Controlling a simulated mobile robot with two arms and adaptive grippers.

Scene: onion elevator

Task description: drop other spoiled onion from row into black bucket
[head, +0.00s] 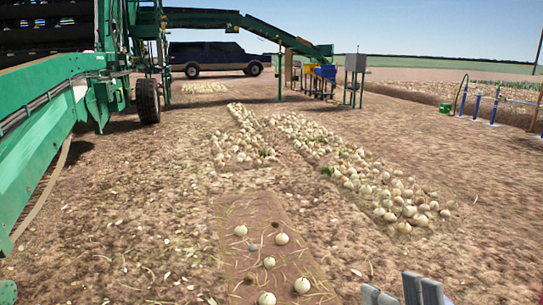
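A bare brown strip of soil (262,210) lies in front of me with several pale onions on it, among them one onion (281,239) and a nearer one (302,285). A small greyish lump (253,247) lies between them; I cannot tell whether it is a spoiled onion. Small dark spots also show on the strip. My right gripper (400,291) pokes in at the bottom edge, right of the strip and apart from the onions. Only its grey finger ends show, so its opening is unclear. My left gripper is out of view. No black bucket shows.
Long onion rows (375,180) run away from me beyond the strip. A green elevator machine (45,110) fills the left side, with a wheel (147,100). A dark pickup (215,58) stands far back. Blue posts (495,108) stand at right. Open soil lies at right.

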